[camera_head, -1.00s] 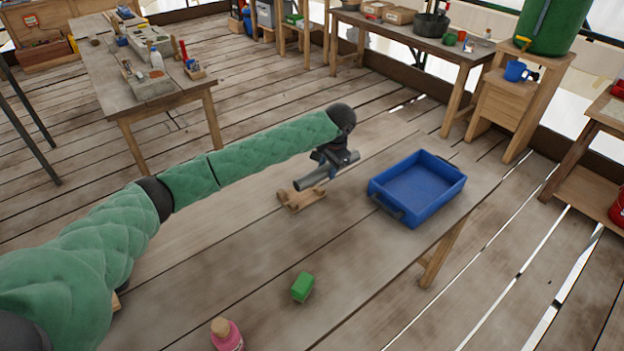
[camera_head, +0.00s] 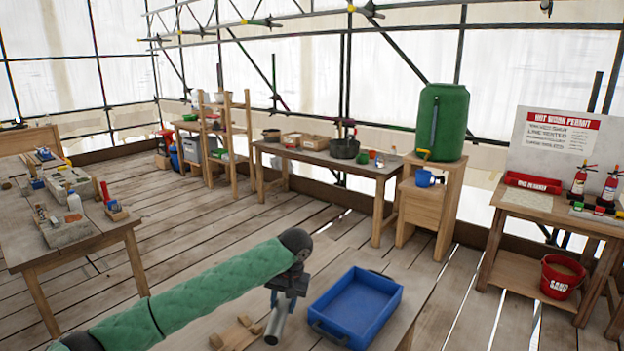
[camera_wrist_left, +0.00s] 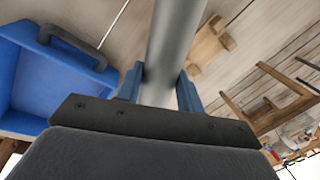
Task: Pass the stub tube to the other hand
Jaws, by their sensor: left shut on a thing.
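The stub tube (camera_head: 275,325) is a grey metal cylinder. My left gripper (camera_head: 283,292) is shut on it and holds it above the near table, between a wooden cradle and a blue tray. In the left wrist view the tube (camera_wrist_left: 172,45) runs up between the two blue fingers of my left gripper (camera_wrist_left: 160,88). The wooden cradle (camera_head: 234,335) is empty, just left of the tube; it also shows in the left wrist view (camera_wrist_left: 208,45). My right gripper is not in view.
The blue tray (camera_head: 318,328) stands right of my left gripper on the near table (camera_head: 405,300). A workbench (camera_head: 110,228) with tools is at the left. A bench with pots (camera_head: 345,163) and a green barrel (camera_head: 440,120) stand at the back. A red sand bucket (camera_head: 560,278) is at the right.

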